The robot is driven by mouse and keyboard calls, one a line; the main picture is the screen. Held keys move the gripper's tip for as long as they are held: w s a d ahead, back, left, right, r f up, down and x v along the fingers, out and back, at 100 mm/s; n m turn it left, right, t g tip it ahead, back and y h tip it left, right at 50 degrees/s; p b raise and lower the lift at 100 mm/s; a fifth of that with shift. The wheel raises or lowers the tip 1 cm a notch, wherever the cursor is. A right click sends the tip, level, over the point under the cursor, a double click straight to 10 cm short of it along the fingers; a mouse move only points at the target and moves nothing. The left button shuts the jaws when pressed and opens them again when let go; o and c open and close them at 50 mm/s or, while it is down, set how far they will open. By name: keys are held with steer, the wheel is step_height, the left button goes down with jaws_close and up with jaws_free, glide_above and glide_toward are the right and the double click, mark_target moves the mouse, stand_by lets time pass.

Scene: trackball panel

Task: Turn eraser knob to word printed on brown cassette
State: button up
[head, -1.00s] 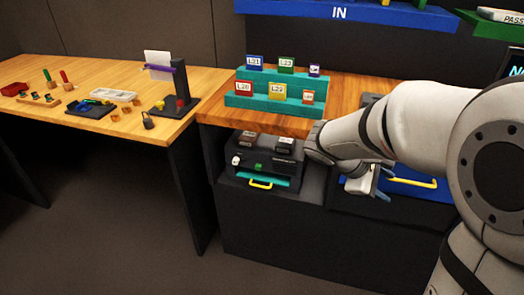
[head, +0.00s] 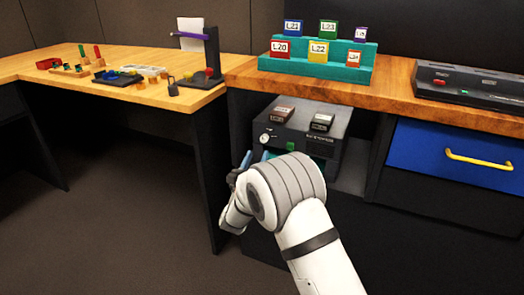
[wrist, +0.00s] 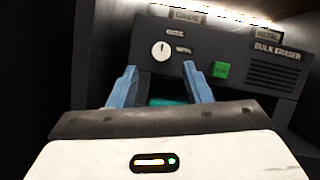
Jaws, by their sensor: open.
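The bulk eraser (head: 300,135) is a dark box in the cubby under the counter. Its white round knob (wrist: 161,51) has a dark mark pointing roughly up; the knob also shows in the head view (head: 265,138). Small printed words sit above and right of the knob, too blurred to read surely. The brown cassette (head: 284,114) lies on top at left; its front label is blurred in the wrist view. A dark cassette (head: 322,121) lies right of it, its label seeming to read METAL. My gripper (wrist: 159,68) is open and empty, blue fingers before the eraser, below the knob.
A green button (wrist: 220,70) is right of the knob, close to the right finger in view. A teal slot (wrist: 168,102) shows between the fingers. The cubby's side walls stand close. A blue drawer (head: 455,155) is at right.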

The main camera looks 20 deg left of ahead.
mark_target(263, 141)
steer(key=b+x, duration=0.1)
steer(key=x, duration=0.4)
steer(key=shift+w+d+r, duration=0.1)
steer(key=shift+w+r, duration=0.05)
steer(key=shift+w, duration=0.25)
steer(key=shift+c, duration=0.5)
jaws_close()
